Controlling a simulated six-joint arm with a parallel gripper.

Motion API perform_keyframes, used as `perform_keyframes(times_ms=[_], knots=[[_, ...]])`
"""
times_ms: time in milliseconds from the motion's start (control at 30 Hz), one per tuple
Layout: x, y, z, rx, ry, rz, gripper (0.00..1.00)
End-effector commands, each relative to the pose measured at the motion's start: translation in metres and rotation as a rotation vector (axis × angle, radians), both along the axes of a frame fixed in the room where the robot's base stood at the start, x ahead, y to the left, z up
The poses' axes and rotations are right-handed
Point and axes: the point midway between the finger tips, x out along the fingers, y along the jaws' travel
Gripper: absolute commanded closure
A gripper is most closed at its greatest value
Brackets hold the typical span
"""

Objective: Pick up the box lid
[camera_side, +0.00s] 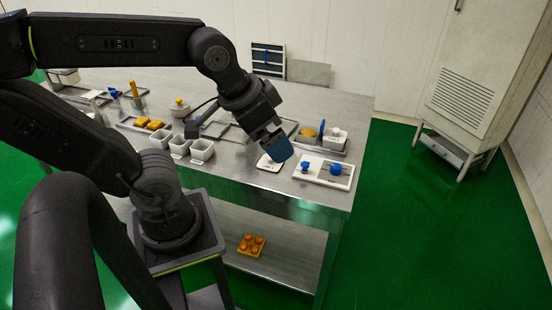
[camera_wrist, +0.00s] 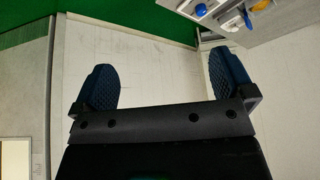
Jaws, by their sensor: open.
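I cannot tell for certain which thing is the box lid. A small white flat piece (camera_side: 268,163) lies on the steel table near its front edge. A white board (camera_side: 338,180) with blue knobs lies to its right. My gripper (camera_side: 277,147) appears above and beside the white flat piece, its blue fingers partly covering it in the side view. In the wrist view my gripper (camera_wrist: 163,82) is open, with its two dark blue fingers wide apart and nothing between them.
On the steel table (camera_side: 355,112), a tray (camera_side: 322,146) holds an orange item and white parts behind the board. White cups (camera_side: 202,150) stand to the left. A cabinet (camera_side: 478,75) stands at the right, with open green floor before it.

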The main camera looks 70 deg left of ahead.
Motion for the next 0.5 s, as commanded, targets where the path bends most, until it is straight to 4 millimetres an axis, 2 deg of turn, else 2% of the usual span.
perform_keyframes(times_ms=[167, 300, 500], knots=[[0.034, 0.03, -0.008, 0.093, 0.1, -0.095, 0.0], [0.069, 0.075, -0.026, 0.171, 0.218, -0.24, 0.0], [0.101, 0.151, -0.068, 0.206, 0.368, -0.472, 0.0]])
